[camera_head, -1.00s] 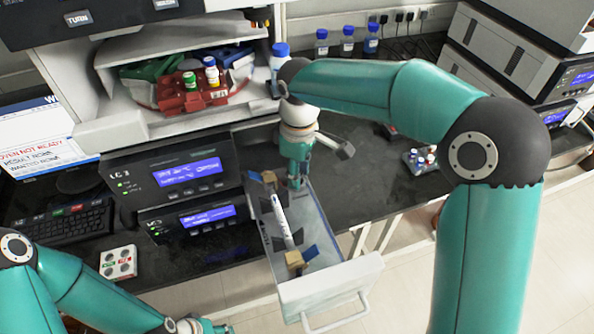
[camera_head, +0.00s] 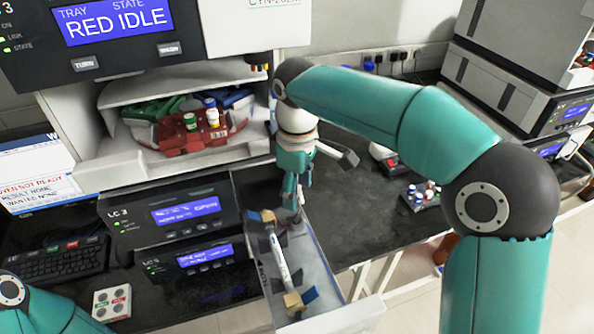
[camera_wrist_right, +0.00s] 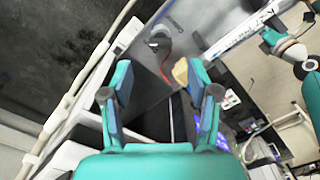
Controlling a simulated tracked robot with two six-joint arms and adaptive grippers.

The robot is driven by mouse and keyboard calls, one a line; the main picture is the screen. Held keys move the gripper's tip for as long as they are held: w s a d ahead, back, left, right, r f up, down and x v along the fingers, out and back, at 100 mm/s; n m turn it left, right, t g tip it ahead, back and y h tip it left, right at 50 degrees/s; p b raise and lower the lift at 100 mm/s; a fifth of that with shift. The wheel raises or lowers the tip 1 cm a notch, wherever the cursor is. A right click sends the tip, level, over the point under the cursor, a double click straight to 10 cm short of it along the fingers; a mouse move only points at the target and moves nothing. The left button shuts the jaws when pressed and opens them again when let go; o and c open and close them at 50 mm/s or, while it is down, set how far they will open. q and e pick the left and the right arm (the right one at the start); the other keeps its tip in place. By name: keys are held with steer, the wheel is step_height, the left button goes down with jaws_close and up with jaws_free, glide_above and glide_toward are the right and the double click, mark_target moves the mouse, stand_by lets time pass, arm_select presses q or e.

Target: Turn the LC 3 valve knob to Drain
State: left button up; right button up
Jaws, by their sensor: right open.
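The LC 3 unit (camera_head: 180,208) is a dark box with a lit blue screen, left of an open drawer (camera_head: 335,318). In the drawer lies a white column (camera_head: 285,250) between tan and blue holders. A small dark and red round part (camera_wrist_right: 160,44) shows in the drawer in the right wrist view; I cannot tell whether it is the valve knob. My right gripper (camera_head: 295,203) points down over the drawer's back end. It is open and empty in the right wrist view (camera_wrist_right: 160,82). My left gripper (camera_wrist_right: 271,38) appears small at that view's right edge; its jaws are unclear.
A tray carousel (camera_head: 190,125) with red and green racks sits above the LC 3 unit. A keyboard (camera_head: 60,262) and a button box (camera_head: 112,303) are at left.

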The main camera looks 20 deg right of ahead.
step_height(320, 180, up, 5)
steer(key=shift+f, duration=0.1)
stand_by(0.6)
